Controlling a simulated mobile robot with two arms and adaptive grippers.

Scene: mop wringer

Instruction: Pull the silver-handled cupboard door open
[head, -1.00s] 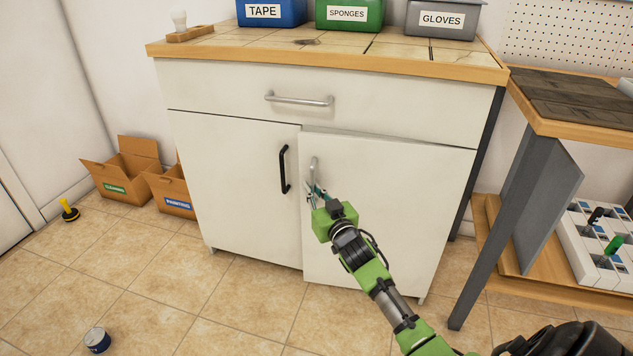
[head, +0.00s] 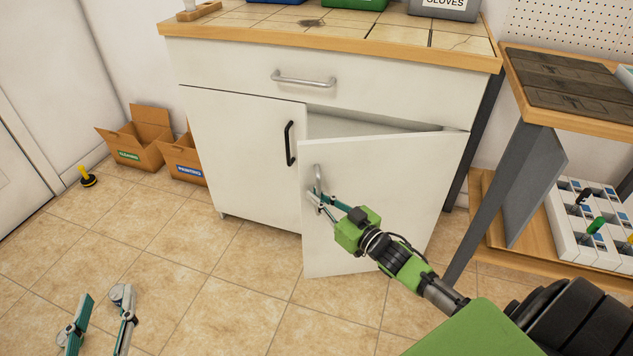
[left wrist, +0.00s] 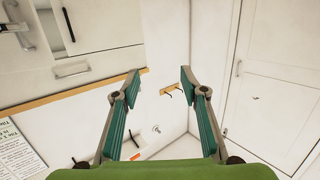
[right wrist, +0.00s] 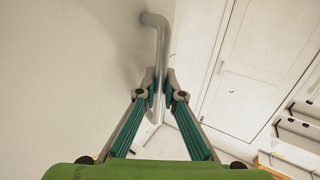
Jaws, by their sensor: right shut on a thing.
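The silver-handled cupboard door (head: 375,195) is the right door of the white cabinet. It stands partly open, hinged on its right side, with a dark gap along its top. Its silver handle (head: 318,178) is at the door's left edge. My right gripper (head: 318,196) is shut on this handle; in the right wrist view the handle (right wrist: 157,45) runs down between the fingertips (right wrist: 160,85). My left gripper (head: 100,305) is at the lower left of the head view, fingers apart and empty. The left wrist view also shows its fingers (left wrist: 160,80) spread with nothing between them.
The left door (head: 240,150) with a black handle (head: 289,143) is shut, as is the drawer (head: 300,80) above. Cardboard boxes (head: 138,140) stand left of the cabinet. A workbench (head: 560,90) stands at right. The tiled floor in front is mostly clear.

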